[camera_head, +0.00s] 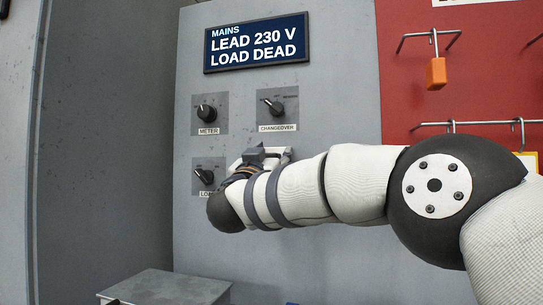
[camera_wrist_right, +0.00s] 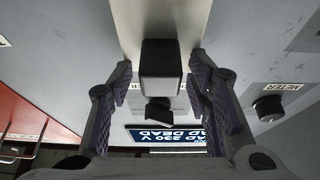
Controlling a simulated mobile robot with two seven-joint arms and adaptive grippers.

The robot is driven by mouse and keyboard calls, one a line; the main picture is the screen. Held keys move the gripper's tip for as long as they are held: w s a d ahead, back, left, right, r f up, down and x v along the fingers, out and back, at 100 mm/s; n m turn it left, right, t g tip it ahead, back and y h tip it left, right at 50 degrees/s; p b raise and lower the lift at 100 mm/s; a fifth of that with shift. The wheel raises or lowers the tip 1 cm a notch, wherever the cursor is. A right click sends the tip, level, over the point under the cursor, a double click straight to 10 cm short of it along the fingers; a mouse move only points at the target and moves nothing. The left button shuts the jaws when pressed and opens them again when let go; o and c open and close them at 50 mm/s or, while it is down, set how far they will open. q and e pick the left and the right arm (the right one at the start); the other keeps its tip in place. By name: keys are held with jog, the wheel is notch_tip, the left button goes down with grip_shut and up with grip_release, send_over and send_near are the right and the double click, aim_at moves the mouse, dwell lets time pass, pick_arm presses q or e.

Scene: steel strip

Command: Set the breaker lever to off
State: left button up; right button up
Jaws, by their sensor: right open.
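The breaker lever shows in the right wrist view as a dark block-shaped handle (camera_wrist_right: 160,58) on a pale plate (camera_wrist_right: 138,18). My right gripper (camera_wrist_right: 163,82) is open there, with one finger on each side of the handle in the picture. Gaps show on both sides, and I cannot tell how deep the handle sits between the fingers. In the head view my right gripper (camera_head: 255,160) is at the pale breaker plate (camera_head: 284,152) and wrist hides most of the lever. I cannot read the lever's setting. My left gripper is not in view.
A display (camera_head: 257,43) reads MAINS LEAD 230 V, LOAD DEAD. Knobs for METER (camera_head: 206,112) and CHANGEOVER (camera_head: 274,108) sit above the breaker. A partly hidden knob (camera_head: 201,176) is left. A red board (camera_head: 400,85) with an orange padlock (camera_head: 436,73) is right; a grey box (camera_head: 165,287) is below.

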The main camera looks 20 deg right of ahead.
grip_shut()
notch_tip(320, 180, down, 7)
jog(key=p, duration=0.1)
jog(key=shift+r, duration=0.15)
jog(key=shift+c, duration=1.2)
grip_release()
jog(key=shift+o, duration=1.2)
jog(key=v, duration=1.2)
jog(key=shift+a, duration=0.1)
